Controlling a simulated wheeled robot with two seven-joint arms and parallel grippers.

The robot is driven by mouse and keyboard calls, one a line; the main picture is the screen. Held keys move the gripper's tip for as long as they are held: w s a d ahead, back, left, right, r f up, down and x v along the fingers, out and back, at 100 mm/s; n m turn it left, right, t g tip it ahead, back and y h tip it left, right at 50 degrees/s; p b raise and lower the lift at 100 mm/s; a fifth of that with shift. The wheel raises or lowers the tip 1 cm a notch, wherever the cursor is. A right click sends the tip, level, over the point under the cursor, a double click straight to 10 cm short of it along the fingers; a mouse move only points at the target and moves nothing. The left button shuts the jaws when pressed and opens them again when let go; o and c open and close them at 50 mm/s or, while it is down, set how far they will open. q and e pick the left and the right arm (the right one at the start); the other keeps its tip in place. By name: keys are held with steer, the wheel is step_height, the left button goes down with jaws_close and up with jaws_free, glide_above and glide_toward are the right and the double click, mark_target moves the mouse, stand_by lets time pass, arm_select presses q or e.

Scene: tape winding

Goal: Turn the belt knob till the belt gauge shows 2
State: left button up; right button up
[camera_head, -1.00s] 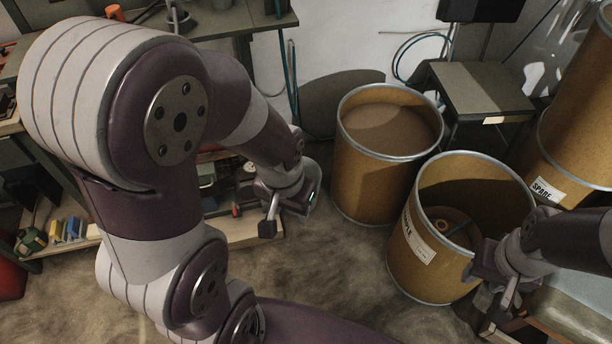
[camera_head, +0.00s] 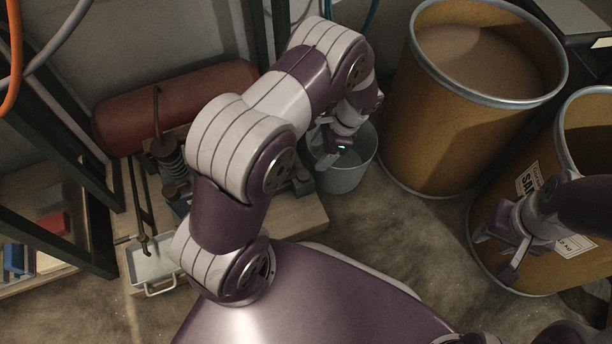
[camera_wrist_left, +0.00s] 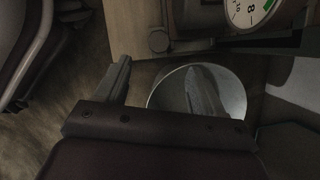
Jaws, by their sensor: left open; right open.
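My left gripper (camera_head: 331,150) is open and empty above a grey metal bucket (camera_head: 346,178). In the left wrist view its fingers (camera_wrist_left: 160,75) are apart, with the bucket's rim (camera_wrist_left: 238,88) below one of them. A white dial gauge (camera_wrist_left: 247,10) with a green band is cut off by the top edge there. An 8 and a 10 show, but no needle reading can be made out, and I cannot tell whether it is the belt gauge. A small dark round part (camera_wrist_left: 158,40) sits near the fingers. I cannot pick out the belt knob. My right gripper (camera_head: 507,248) is open and empty by a drum.
A red tank (camera_head: 175,105) lies behind a wooden base (camera_head: 300,217) bearing machine parts, partly hidden by my left arm. A metal tray (camera_head: 152,265) is at the left. Brown drums (camera_head: 430,130) stand at the right. Dark frame posts (camera_head: 262,50) rise at the back.

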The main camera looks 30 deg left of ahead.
mark_target(304, 174)
arm_select(q)
steer(key=b+x, duration=0.6)
steer(key=x, duration=0.4)
steer(key=shift+d+f, duration=0.15)
steer(key=c, duration=1.1)
steer(key=shift+o, duration=0.2)
